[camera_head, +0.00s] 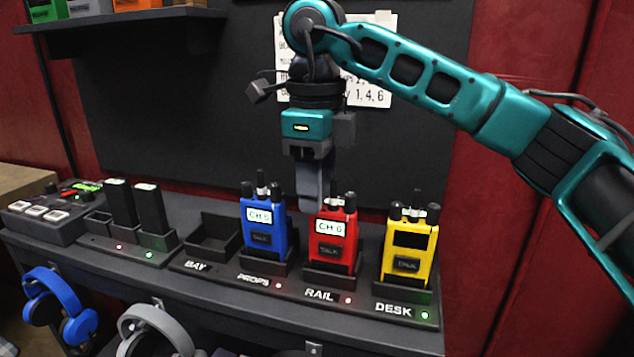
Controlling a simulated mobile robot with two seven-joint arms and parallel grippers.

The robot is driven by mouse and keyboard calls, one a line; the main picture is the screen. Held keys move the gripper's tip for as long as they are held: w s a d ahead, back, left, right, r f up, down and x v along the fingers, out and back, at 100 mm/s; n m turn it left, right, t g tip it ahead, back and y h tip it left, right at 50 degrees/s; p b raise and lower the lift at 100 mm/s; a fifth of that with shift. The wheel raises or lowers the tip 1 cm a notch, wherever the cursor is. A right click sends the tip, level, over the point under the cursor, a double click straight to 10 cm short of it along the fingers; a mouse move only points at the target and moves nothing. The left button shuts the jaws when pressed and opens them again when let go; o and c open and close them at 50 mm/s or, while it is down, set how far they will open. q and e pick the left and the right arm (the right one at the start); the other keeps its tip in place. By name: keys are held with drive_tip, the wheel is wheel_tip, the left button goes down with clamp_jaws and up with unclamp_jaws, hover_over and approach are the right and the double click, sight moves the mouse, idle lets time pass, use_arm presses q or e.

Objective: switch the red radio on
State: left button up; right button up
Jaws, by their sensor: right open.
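The red radio (333,234) stands upright in the charger slot labelled RAIL. Its screen is lit and reads CH 6, and it has knobs and a stubby antenna on top. My right gripper (311,203) points down from above, by the upper left of the red radio, between it and the blue radio. Its jaws are open, seen nearly edge-on, and hold nothing. I cannot tell whether a finger touches the red radio's top. My left gripper is out of view.
The blue radio (263,234) stands at PROPS with a lit screen. The yellow radio (409,247) stands at DESK with a dark screen. The BAY slot (212,240) is empty. Blue headphones (60,305) hang below the shelf. A paper note (371,92) is on the wall behind my arm.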

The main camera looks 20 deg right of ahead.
drive_tip(key=shift+r, duration=0.1)
use_arm(q)
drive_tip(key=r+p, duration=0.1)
drive_tip(key=p, duration=0.1)
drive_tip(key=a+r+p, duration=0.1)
drive_tip(key=p, duration=0.1)
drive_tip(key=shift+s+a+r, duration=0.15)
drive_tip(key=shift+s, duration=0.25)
use_arm(e)
wheel_tip(320, 180, up, 13)
